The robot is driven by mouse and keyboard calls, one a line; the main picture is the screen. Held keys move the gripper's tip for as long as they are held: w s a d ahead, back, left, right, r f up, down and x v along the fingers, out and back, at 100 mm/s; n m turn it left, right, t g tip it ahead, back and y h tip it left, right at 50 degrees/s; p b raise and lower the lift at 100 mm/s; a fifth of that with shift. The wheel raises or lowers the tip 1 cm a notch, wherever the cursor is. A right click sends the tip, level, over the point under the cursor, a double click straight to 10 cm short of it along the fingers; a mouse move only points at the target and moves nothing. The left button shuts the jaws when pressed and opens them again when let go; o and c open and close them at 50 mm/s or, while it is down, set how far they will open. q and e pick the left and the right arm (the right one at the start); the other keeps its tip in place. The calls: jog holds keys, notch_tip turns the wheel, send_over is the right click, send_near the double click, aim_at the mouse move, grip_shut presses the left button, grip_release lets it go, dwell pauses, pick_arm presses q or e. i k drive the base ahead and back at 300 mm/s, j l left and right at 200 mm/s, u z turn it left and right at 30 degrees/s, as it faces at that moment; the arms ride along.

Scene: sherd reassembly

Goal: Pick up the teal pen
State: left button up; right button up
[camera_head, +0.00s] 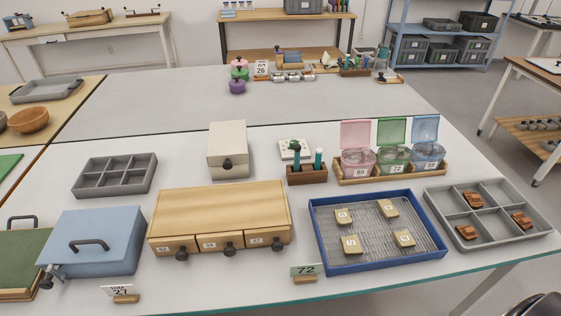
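Two teal pens stand upright in a small brown wooden holder (307,176) near the middle of the white table. The left pen (297,155) is darker along its upper part. The right pen (318,158) looks brighter teal, with a pale top. Their lower ends are hidden inside the holder. Neither of my grippers is in view.
A cream box (228,150) stands left of the holder. Pink (355,135), green (391,131) and blue (425,129) lidded jars stand to its right. In front are a wooden drawer unit (220,208) and a blue-rimmed tray (314,225). A grey divided tray (433,203) lies right.

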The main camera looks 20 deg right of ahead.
aim_at(319, 151)
jog(key=z, duration=0.95)
